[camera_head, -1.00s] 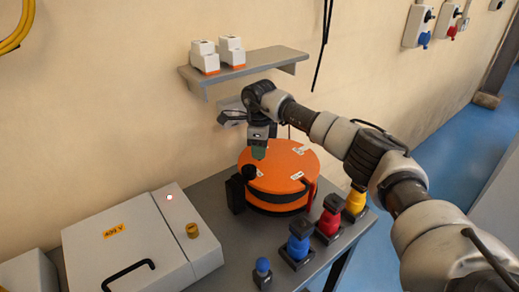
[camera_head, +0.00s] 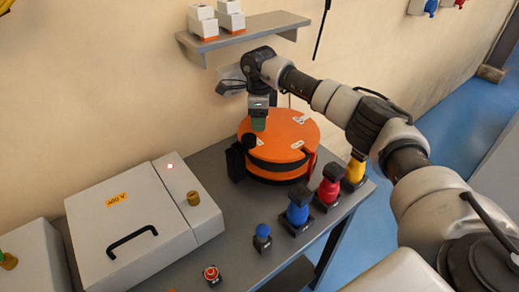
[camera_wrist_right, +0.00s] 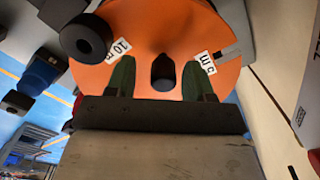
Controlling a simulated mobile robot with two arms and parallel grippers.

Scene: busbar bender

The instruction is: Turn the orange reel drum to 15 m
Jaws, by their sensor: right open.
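The orange reel drum (camera_head: 280,137) sits on the grey bench, with white labels on its top face. In the right wrist view the drum's face (camera_wrist_right: 150,25) fills the top; one label (camera_wrist_right: 118,48) reads 10 m, another (camera_wrist_right: 206,62) is only partly legible. My right gripper (camera_head: 259,124) points down over the drum's rear left part. In the wrist view its green fingers (camera_wrist_right: 158,80) are apart, with a dark peg (camera_wrist_right: 163,72) between them and visible gaps on both sides. A black round knob (camera_wrist_right: 87,37) is at the drum's edge. My left gripper is not in view.
Blue (camera_head: 298,207), red (camera_head: 328,187) and yellow (camera_head: 354,174) connectors stand right and in front of the drum. A small blue-topped part (camera_head: 262,237) and a red button (camera_head: 211,274) are nearer. A grey 400 V box (camera_head: 130,220) stands left. A shelf (camera_head: 250,36) hangs above.

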